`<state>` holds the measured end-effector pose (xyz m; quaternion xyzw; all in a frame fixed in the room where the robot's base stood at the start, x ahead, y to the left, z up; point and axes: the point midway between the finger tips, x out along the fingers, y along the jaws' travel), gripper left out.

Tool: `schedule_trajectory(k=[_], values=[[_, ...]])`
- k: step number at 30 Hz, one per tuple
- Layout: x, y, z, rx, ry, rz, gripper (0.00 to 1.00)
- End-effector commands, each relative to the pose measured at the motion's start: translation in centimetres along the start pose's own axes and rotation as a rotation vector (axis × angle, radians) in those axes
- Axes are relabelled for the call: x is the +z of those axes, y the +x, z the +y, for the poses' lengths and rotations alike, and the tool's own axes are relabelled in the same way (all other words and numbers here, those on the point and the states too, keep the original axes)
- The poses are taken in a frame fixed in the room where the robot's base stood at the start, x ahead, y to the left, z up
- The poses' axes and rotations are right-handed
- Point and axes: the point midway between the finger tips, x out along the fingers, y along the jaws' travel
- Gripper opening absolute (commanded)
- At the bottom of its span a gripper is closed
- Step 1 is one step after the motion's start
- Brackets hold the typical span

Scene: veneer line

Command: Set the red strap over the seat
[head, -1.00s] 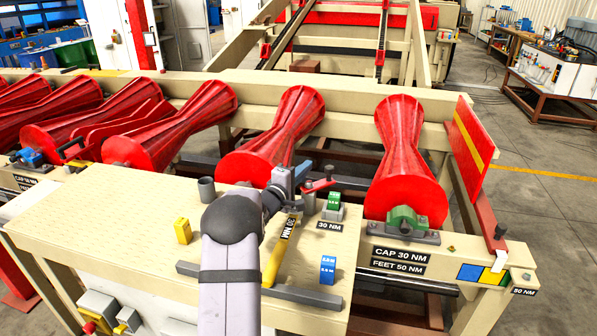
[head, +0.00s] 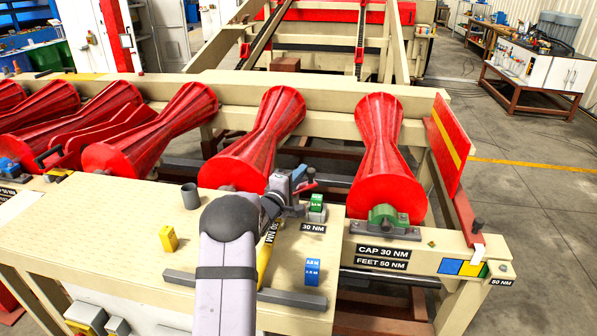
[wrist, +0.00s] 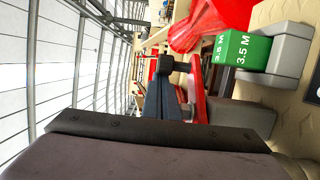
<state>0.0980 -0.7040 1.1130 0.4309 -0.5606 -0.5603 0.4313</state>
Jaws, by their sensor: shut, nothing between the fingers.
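A small red piece (head: 304,187), which I take for the red strap, sits at the back edge of the bench, left of the green block. In the wrist view the red strap (wrist: 198,92) shows just right of my dark fingers. My gripper (head: 298,178) is shut and empty, right beside the strap; I cannot tell whether they touch. It also shows in the wrist view (wrist: 160,90). The seat is not clearly seen; my arm hides the near end of the middle red roller (head: 250,150).
A green block (head: 316,203) on a grey holder stands close right of my gripper. A blue block (head: 312,271), a yellow block (head: 168,238), a grey cup (head: 190,196) and a yellow-handled tool (head: 263,262) are on the bench (head: 120,215). A green bearing cap (head: 388,216) fronts the right roller.

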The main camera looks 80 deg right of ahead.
Motion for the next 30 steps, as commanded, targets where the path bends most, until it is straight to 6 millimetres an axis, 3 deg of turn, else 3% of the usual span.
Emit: schedule_trajectory(k=[11, 24, 30], values=[[0.0, 0.0, 0.1, -0.001, 0.001, -0.019, 0.0], [0.9, -0.4, 0.2, -0.001, 0.002, -0.268, 0.0], [1.8, -0.8, 0.2, -0.002, -0.002, -0.273, 0.0]])
